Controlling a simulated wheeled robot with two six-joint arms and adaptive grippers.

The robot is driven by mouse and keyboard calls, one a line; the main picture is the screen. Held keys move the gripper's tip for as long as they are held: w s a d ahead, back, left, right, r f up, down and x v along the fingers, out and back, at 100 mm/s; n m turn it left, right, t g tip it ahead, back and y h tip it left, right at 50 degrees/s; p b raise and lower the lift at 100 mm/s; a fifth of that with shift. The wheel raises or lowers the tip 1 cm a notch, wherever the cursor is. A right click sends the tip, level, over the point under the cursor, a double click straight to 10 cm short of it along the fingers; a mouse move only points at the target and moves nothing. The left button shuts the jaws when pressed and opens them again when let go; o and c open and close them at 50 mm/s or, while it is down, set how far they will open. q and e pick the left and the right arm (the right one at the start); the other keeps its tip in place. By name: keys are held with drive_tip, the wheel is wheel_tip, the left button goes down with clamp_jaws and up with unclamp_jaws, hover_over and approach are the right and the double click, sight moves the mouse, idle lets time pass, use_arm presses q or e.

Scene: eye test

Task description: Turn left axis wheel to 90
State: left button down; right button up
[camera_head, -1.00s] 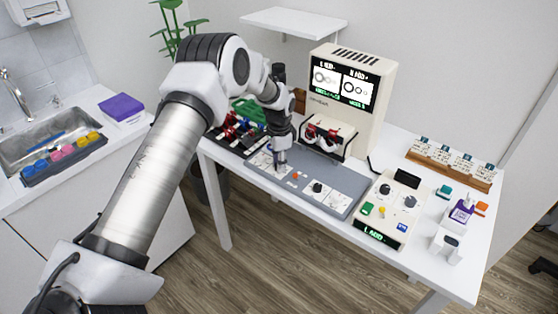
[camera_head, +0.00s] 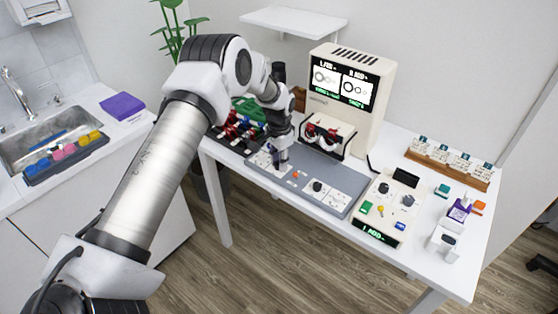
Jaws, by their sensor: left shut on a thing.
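My left gripper (camera_head: 281,165) points down at the left part of the grey control panel (camera_head: 341,200) on the white table. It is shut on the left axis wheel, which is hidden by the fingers. A second black wheel (camera_head: 318,186) stands uncovered on the right part of the panel. The cream test machine (camera_head: 377,120) behind has a black screen (camera_head: 343,80) with two white tiles showing ring drawings. The screen's small text is too blurred to read surely. My right gripper is not in view.
A cream control box (camera_head: 386,212) with knobs and a green display stands right of the panel. A wooden rack (camera_head: 447,169) and small bottles (camera_head: 459,209) are farther right. Red-and-black trial frames (camera_head: 240,127) lie left of my gripper. A sink (camera_head: 50,140) is at far left.

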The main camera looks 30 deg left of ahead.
use_arm(q)
drive_tip(key=c, duration=0.9)
unclamp_jaws()
drive_tip(key=shift+f, duration=0.15)
drive_tip(key=shift+c, duration=0.2)
wheel_tip(320, 180, up, 12)
